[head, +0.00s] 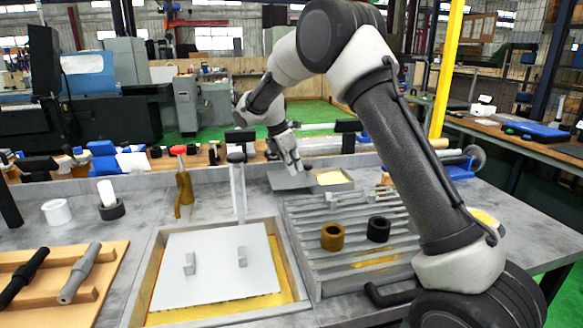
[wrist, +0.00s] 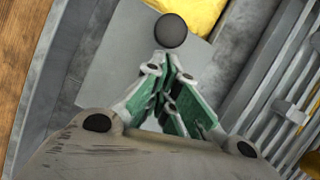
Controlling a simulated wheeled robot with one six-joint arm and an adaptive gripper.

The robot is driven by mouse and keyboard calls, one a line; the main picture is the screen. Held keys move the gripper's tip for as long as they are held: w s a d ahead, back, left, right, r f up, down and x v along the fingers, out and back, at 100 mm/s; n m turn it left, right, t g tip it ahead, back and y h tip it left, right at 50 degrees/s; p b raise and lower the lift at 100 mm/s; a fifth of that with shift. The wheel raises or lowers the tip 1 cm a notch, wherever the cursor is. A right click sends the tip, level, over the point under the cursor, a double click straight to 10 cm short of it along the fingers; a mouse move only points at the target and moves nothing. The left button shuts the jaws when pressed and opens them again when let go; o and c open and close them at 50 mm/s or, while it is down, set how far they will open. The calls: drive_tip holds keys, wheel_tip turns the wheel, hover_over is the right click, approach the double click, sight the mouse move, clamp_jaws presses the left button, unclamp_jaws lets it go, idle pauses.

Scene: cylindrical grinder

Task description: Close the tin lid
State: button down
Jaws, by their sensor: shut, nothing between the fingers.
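The tin (head: 347,184) is a small, low grey box towards the back of the bench, with yellow contents (head: 330,177) showing at its right. Its flat grey lid (head: 286,183) sits to the left, leaving that yellow part uncovered. The lid also shows in the wrist view (wrist: 108,62), with a round dark knob (wrist: 171,30) and the yellow contents (wrist: 197,12) beyond it. My gripper (head: 298,167) is shut and empty, above the lid and close to the knob. In the wrist view its fingertips (wrist: 168,58) point at the knob; I cannot tell whether they touch it.
A slatted grey rack (head: 296,232) with a brown ring (head: 332,237) and a black ring (head: 378,229) stands in front of the tin. A larger yellow-lined tray (head: 142,290) with a grey plate is at front left. An upright post (head: 238,190) stands left of the lid.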

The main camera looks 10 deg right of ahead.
drive_tip(key=d, duration=1.4)
